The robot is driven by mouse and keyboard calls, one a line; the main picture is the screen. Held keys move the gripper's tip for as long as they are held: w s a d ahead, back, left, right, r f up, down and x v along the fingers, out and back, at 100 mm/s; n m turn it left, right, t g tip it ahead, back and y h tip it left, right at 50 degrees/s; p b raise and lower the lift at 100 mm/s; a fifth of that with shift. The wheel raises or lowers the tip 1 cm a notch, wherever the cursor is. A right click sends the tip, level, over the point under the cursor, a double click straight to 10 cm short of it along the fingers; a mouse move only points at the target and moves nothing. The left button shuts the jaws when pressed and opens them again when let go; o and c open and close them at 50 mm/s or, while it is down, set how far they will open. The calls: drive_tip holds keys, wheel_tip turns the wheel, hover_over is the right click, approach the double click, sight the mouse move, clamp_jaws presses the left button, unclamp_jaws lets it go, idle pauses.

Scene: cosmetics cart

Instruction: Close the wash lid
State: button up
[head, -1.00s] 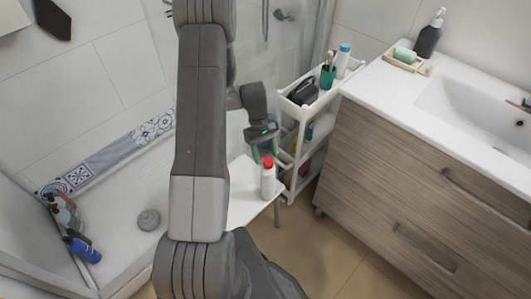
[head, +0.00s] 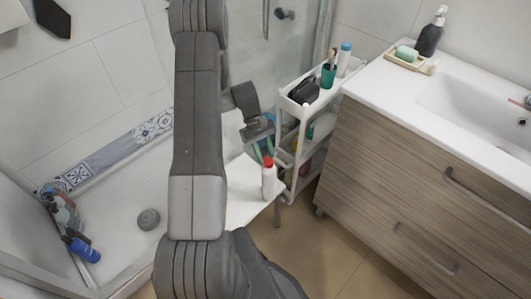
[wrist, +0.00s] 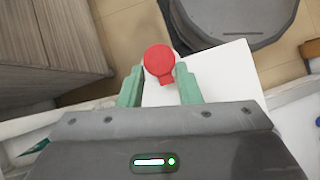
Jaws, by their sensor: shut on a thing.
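The wash is a white bottle (head: 268,184) with a red lid (head: 267,162), upright on a white board in the head view. From above in the wrist view the red lid (wrist: 159,59) is round with a small tab at its near edge. I cannot tell whether the lid is fully down. My gripper (head: 264,157) reaches down to the lid. In the wrist view its green fingers (wrist: 159,72) stand on either side of the lid, shut on it. The bottle body is hidden under the lid in that view.
A white cart (head: 296,108) with bottles and a cup stands just behind and right of the bottle. A wooden vanity (head: 420,175) is at right. A shower tray (head: 125,205) with bottles and a grey drain is at left.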

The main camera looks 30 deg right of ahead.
idle(0.3)
drive_tip(key=o, duration=1)
drive_tip(key=v, duration=0.7)
drive_tip(key=shift+w+r, duration=0.25)
drive_tip(key=shift+s+f, duration=0.1)
drive_tip(key=x, duration=0.7)
drive_tip(key=shift+s+f, duration=0.3)
drive_tip(key=shift+r+t+p, duration=0.3)
drive_tip(key=shift+r, duration=0.05)
drive_tip(key=shift+s+r+t+y, duration=0.15)
drive_tip(key=shift+t+y, duration=0.15)
drive_tip(key=shift+t, duration=0.4)
